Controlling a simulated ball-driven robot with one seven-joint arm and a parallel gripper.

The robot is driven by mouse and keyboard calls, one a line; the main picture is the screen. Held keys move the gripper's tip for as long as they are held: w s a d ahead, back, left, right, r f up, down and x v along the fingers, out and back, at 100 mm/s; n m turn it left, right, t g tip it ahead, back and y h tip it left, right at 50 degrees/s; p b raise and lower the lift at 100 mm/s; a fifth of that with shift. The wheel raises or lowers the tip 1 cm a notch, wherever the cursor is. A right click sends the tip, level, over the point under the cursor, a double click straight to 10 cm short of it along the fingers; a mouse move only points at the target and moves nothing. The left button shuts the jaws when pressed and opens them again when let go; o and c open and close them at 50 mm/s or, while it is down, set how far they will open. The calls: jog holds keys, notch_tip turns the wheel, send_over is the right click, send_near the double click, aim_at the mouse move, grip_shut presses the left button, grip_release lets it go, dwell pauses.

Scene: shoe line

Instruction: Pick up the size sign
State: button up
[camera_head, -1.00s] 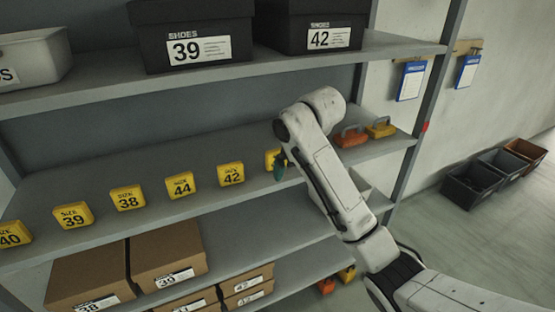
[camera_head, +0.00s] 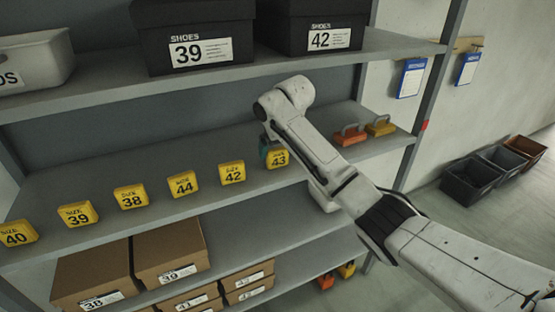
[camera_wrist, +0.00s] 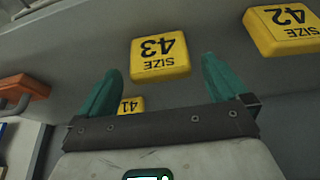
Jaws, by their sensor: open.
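Yellow size signs stand in a row on the middle shelf. In the head view they read 40 (camera_head: 17,234), 39 (camera_head: 77,215), 38 (camera_head: 131,197), 44 (camera_head: 183,185), 42 (camera_head: 232,173) and 43 (camera_head: 278,159). My gripper (camera_wrist: 161,64) has teal fingers, open and empty. In the wrist view, sign 43 (camera_wrist: 160,58) shows upside down between and just beyond the fingertips. Sign 42 (camera_wrist: 288,30) is at the upper right. Sign 41 (camera_wrist: 130,104) is partly hidden behind the gripper's left finger and palm. In the head view only a bit of teal finger shows beside sign 43.
Orange (camera_head: 349,136) and yellow (camera_head: 380,126) handled items sit at the shelf's right end. Black shoe boxes (camera_head: 195,35) are on the shelf above, brown boxes (camera_head: 168,255) below. Dark bins (camera_head: 470,182) stand on the floor at right.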

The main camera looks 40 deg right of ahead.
aim_at(279, 150)
jog(key=x, duration=0.4)
jog(key=shift+f, duration=0.25)
jog(key=shift+c, duration=0.2)
jog(key=c, duration=0.9)
jog(key=shift+r, duration=0.1)
jog(key=shift+c, duration=0.2)
